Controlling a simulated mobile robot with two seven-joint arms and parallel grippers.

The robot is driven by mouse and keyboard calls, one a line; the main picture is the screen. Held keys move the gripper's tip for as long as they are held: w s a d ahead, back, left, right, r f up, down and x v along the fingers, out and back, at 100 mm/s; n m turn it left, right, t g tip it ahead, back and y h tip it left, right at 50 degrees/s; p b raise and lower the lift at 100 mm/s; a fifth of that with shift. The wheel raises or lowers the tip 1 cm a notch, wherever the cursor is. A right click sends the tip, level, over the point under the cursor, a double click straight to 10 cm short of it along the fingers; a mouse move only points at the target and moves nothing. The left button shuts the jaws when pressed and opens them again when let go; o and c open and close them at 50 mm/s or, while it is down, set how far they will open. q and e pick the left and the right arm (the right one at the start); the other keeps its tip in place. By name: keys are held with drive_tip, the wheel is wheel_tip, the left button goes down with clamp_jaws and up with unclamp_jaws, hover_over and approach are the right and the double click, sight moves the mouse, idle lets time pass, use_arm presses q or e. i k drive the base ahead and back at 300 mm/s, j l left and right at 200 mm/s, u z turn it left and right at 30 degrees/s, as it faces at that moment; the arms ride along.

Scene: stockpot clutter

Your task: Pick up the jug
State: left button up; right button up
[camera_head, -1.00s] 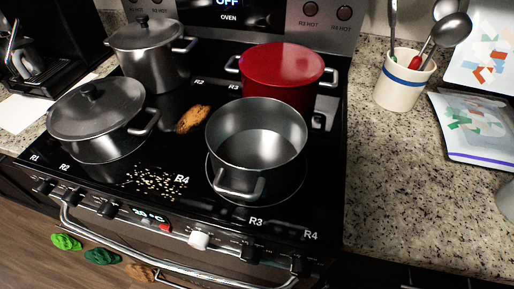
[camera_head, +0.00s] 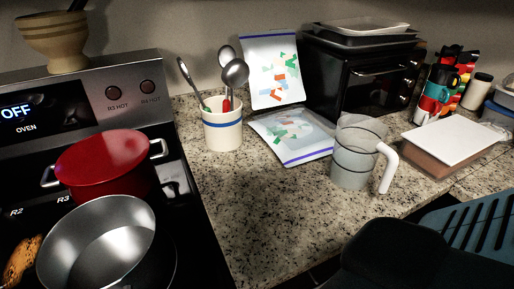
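A clear, greyish jug (camera_head: 352,163) with a white handle stands upright on the speckled counter, right of centre. Its handle points to the right and toward the front. Neither of my grippers shows in the head view. A dark shape at the lower right may be part of my own body.
The stove at left holds a red pot (camera_head: 104,164) and an open steel pot (camera_head: 103,246). A utensil crock (camera_head: 222,128), two pouches (camera_head: 292,138), a toaster oven (camera_head: 362,78) and a white-topped box (camera_head: 452,147) surround the jug. Counter (camera_head: 270,215) in front is clear.

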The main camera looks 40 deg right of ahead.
sight(360, 140)
drive_tip(key=z, duration=1.85)
